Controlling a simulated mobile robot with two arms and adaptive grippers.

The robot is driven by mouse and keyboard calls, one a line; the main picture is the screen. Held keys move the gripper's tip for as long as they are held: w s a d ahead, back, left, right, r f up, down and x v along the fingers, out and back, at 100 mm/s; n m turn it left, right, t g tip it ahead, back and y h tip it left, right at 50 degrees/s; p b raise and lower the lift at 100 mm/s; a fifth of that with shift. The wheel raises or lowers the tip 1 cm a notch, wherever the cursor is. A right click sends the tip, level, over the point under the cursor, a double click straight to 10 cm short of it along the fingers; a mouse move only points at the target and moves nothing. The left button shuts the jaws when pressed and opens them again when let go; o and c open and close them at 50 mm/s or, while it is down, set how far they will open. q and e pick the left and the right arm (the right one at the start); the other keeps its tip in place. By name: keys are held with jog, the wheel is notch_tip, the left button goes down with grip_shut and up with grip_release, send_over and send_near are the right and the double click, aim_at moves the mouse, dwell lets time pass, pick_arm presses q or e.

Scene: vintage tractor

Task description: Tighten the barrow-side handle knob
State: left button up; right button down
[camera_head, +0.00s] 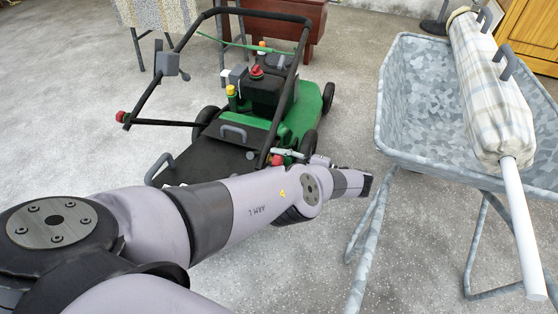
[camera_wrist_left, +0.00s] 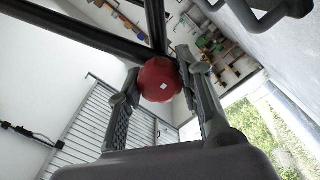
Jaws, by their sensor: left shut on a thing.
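The green mower (camera_head: 300,112) stands on the floor with its black handle folded over it. The barrow-side handle knob (camera_head: 277,160) is red and sits at the lower end of the handle bar nearest the wheelbarrow. My left gripper (camera_head: 281,157) is at this knob, partly hidden behind my own arm. In the left wrist view, the red knob (camera_wrist_left: 159,80) lies between the two fingers of my left gripper (camera_wrist_left: 162,85), which is shut on it. A second red knob (camera_head: 121,117) shows on the handle's far left side. My right gripper is not in view.
A grey metal wheelbarrow (camera_head: 390,110) stands close on the right, bearing a rolled plaid bag (camera_head: 490,85) with a white pole (camera_head: 522,225). A reddish-brown wooden piece (camera_head: 305,25) stands behind the mower. Concrete floor is free at the left.

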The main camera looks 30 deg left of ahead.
pick_arm(q)
jog(key=shift+m, duration=0.3)
jog(key=m, duration=0.2)
jog(key=shift+m, duration=0.4)
jog(key=m, duration=0.3)
jog(key=shift+m, duration=0.3)
jog(key=m, duration=0.8)
jog(key=shift+m, duration=1.7)
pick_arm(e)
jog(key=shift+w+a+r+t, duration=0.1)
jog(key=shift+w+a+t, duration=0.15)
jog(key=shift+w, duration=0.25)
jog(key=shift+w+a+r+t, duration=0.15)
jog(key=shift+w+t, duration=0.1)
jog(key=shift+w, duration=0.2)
pick_arm(q)
jog(key=shift+m, duration=0.3)
